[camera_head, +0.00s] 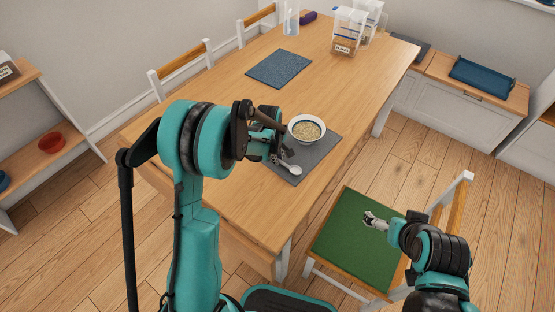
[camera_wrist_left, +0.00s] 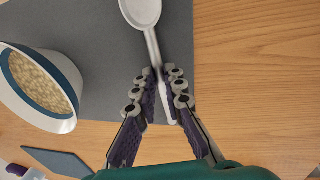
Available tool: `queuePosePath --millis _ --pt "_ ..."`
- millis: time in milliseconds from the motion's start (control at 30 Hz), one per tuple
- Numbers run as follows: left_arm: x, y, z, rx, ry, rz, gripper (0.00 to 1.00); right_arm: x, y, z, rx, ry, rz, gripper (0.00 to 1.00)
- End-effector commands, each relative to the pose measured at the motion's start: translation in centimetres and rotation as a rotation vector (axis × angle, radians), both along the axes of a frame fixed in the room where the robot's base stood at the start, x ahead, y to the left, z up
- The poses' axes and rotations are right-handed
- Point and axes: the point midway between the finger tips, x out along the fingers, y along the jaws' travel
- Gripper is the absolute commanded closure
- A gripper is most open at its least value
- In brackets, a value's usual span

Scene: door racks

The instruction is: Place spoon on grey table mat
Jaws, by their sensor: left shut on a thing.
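The silver spoon (camera_head: 294,170) is at the grey table mat (camera_head: 318,165), near the mat's front edge in the head view. My left gripper (camera_head: 277,158) is shut on its handle. In the left wrist view, the fingertips (camera_wrist_left: 161,76) pinch the handle and the spoon's bowl (camera_wrist_left: 141,11) points away over the grey mat (camera_wrist_left: 100,45). Whether the spoon touches the mat or hovers just above it, I cannot tell. My right gripper (camera_head: 370,220) is over the green chair seat, away from the table; its opening is too small to judge.
A bowl of cereal (camera_head: 306,129) stands on the same mat beside the spoon; it also shows in the left wrist view (camera_wrist_left: 40,85). A blue-grey mat (camera_head: 279,68) lies further back. Clear containers (camera_head: 346,30) stand at the far end. A green-seated chair (camera_head: 355,238) is beside the table.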

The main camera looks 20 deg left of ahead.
Motion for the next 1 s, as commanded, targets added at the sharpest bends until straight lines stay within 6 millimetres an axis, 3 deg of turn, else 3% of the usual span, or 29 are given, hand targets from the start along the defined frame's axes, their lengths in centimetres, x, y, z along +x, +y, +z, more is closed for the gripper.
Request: queuePosePath --millis 300,400,767,867,1000 --pt "0.0 0.0 -0.3 0.000 0.000 0.000 1.00 0.0 0.0 -0.3 0.000 0.000 0.000 0.00" --pt "0.0 0.0 -0.2 0.000 0.000 0.000 0.69 0.0 0.0 -0.2 0.000 0.000 0.000 0.00" --pt "0.0 0.0 0.1 0.000 0.000 0.000 0.69 0.0 0.0 0.1 0.000 0.000 0.000 0.00" --pt "-0.1 0.0 1.1 0.000 0.000 0.000 0.69 0.0 0.0 0.6 0.000 0.000 0.000 0.00" --pt "-0.7 0.2 4.0 0.000 0.000 0.000 0.69 0.0 0.0 1.8 0.000 0.000 0.000 0.00"
